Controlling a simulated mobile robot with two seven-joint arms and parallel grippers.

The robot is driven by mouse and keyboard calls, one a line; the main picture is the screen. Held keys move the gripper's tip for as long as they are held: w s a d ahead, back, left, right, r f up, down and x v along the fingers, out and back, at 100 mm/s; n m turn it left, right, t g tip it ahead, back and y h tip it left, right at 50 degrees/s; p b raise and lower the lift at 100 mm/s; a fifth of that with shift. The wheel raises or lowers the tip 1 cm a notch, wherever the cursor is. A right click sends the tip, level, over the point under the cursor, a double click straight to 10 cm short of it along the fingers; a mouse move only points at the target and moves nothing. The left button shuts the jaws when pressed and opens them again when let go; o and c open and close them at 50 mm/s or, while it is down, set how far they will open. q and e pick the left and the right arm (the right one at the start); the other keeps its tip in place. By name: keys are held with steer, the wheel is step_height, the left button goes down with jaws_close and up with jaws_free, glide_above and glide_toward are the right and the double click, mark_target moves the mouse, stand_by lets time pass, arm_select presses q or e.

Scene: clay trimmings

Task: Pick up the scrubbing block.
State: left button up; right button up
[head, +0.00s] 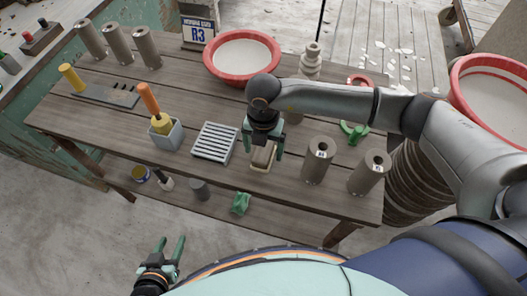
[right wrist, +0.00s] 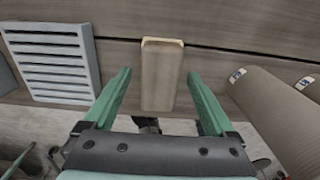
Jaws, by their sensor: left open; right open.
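The scrubbing block (head: 262,157), a small light-brown wooden block with a paler far edge, sits near the table's front edge in the head view. In the right wrist view the scrubbing block (right wrist: 162,78) lies lengthwise between the fingertips, with a gap on each side. My right gripper (head: 263,148) is open, pointing down just over the block; its green fingers (right wrist: 160,75) flank it without visible contact. My left gripper (head: 168,245) is open and empty, low in front of the table.
A slatted grey rack (head: 214,143) stands close left of the block; it also shows in the right wrist view (right wrist: 52,62). Two grey-brown cylinders (head: 318,160) (head: 369,172) stand to the right. A grey pot (head: 166,135) with a tool and a red basin (head: 242,56) are farther off.

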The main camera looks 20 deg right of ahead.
steer(key=shift+c, duration=0.3)
jaws_close()
stand_by(0.4)
